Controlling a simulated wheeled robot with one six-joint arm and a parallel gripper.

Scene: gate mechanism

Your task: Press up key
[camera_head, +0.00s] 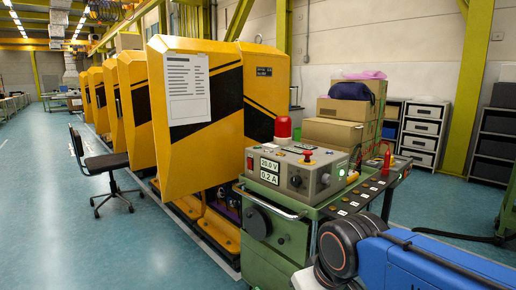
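A grey control box (297,172) stands on a green cart, with displays reading 20.0 V and 0.2 A, knobs and a red mushroom button (307,155). Several small keys or switches with pale labels (355,198) lie in rows on the dark cart top to its right. They are too small to read, so I cannot tell which one is the up key. My gripper is not in view.
A red beacon (283,127) stands behind the control box. The green cart (270,255) has a handwheel. Yellow gate housings (203,115) line the left, with a black chair (105,170) beside them. A blue body with black round parts fills the lower right. Left floor is open.

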